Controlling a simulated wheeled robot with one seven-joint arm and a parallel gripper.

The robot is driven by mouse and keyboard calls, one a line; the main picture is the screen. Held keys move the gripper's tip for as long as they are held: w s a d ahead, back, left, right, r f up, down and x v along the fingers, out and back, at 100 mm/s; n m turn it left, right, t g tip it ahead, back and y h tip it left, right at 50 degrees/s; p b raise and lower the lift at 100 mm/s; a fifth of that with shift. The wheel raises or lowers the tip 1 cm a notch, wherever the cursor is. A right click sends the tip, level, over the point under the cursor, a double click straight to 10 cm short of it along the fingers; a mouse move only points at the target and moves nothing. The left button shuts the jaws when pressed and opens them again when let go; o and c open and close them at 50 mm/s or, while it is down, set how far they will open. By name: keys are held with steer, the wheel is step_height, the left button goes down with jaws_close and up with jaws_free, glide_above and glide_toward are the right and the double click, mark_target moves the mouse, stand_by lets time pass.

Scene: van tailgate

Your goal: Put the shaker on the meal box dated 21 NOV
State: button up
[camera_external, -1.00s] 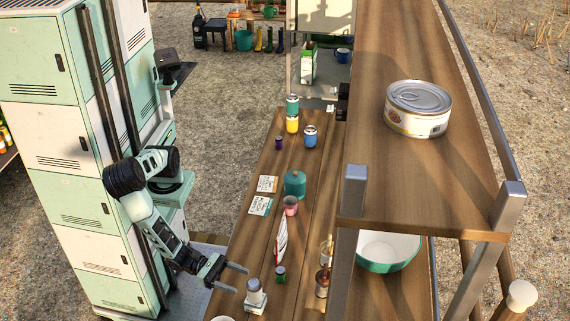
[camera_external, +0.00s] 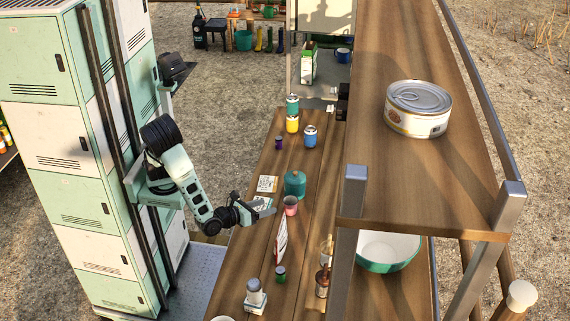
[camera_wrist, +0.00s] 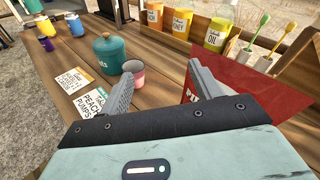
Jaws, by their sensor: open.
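A small shaker-like item with a grey top (camera_external: 254,286) stands upright on a small white box (camera_external: 253,306) near the front of the wooden surface. I take these for the shaker and a meal box, but no date is readable. Neither shows in the wrist view.
A teal lidded canister (camera_external: 295,185) stands behind the cup. A red upright sign (camera_external: 281,241) is right of my gripper, with a small green jar (camera_external: 280,273) in front. Several jars stand farther back. A raised shelf (camera_external: 420,180) bounds the right side.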

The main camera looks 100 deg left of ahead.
steer(key=s+a+n+g+y, duration=0.2)
steer(key=s+a+n+g, duration=0.2)
steer(key=a+n+g, duration=0.7)
steer(key=s+a+r+n+h, duration=0.1)
steer(key=s+a+n+h, duration=1.1)
steer(key=s+a+n, duration=0.4)
steer(key=s+n, duration=0.3)
steer(key=n, duration=0.2)
steer(key=shift+a+g, duration=0.15)
steer(key=shift+g, duration=0.25)
steer(key=shift+r, duration=0.1)
